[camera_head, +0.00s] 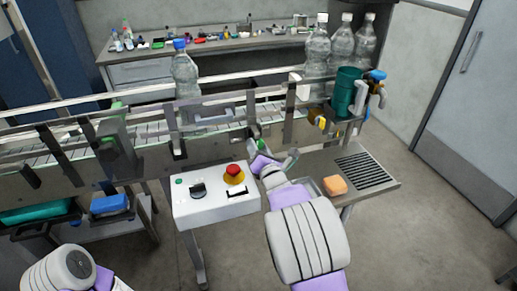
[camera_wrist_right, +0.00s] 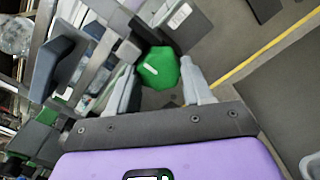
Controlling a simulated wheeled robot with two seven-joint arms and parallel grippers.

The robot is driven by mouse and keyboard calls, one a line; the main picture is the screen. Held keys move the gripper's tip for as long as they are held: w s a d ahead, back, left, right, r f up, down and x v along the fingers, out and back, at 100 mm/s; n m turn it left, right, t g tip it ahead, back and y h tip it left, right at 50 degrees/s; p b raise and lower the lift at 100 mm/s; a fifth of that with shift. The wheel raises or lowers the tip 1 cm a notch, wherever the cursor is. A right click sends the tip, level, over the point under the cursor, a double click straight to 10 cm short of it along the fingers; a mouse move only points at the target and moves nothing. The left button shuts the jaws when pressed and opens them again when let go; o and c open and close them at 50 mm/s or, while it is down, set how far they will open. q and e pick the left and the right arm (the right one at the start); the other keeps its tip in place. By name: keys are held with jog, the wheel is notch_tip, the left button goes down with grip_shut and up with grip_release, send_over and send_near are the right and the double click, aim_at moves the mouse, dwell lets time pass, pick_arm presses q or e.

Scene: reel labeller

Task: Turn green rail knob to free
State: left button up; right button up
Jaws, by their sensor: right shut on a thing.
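The green rail knob (camera_wrist_right: 158,68) shows as a faceted green piece between the fingers of my right gripper (camera_wrist_right: 160,88) in the right wrist view. The gripper is shut on it, and the fingers hide parts of its sides. In the head view my right gripper (camera_head: 272,164) reaches the near side of the conveyor, just right of the control box, with a bit of the green knob (camera_head: 261,144) showing at its tips. The knob's turn position cannot be read. Only part of my left arm shows at the bottom left; its gripper is out of view.
A white control box (camera_head: 215,203) with a red stop button (camera_head: 234,171) stands close left of my right gripper. The conveyor (camera_head: 150,131) carries a bottle (camera_head: 186,85); more bottles (camera_head: 342,42) stand right. A sponge (camera_head: 334,185) lies on the side table (camera_head: 378,192).

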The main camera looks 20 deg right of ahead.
dwell(0.3)
jog(key=o, duration=1)
jog(key=shift+o, duration=0.2)
jog(key=s+p, duration=0.1)
jog(key=s, duration=0.6)
jog(key=shift+s, duration=0.25)
jog(key=shift+d, duration=0.1)
